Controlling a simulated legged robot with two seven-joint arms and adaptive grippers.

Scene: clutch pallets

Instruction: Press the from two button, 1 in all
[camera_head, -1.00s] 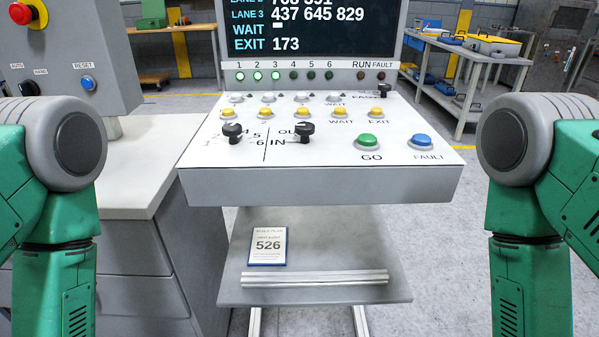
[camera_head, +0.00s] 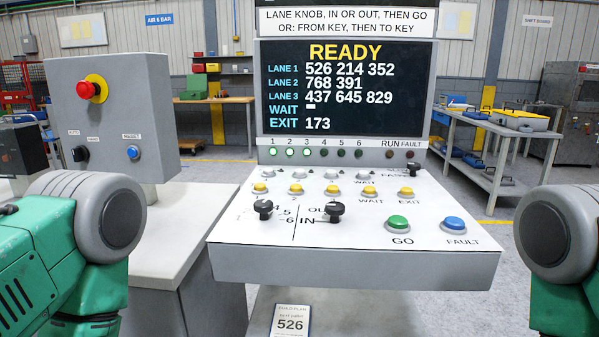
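The sloped control console (camera_head: 350,266) stands in front of me. Its back row holds pale white buttons; the second from left (camera_head: 300,174) is small and its label is not readable. A row of yellow buttons stands in front of it; the second yellow button (camera_head: 296,188) has a "2" below it. The display (camera_head: 346,95) reads READY, with lane 1 "526 214 352", lane 2 "768 391", lane 3 "437 645 829", WAIT a dash and EXIT 173. My green arms show at both sides, apart from the console; neither gripper is in view.
Two black knobs (camera_head: 264,209) (camera_head: 335,211), a green GO button (camera_head: 398,223) and a blue FAULT button (camera_head: 454,224) sit on the console front. Left is a grey box with a red emergency button (camera_head: 91,89). Lamps 1, 2 and 3 glow green. A build plan card (camera_head: 290,321) reads 526.

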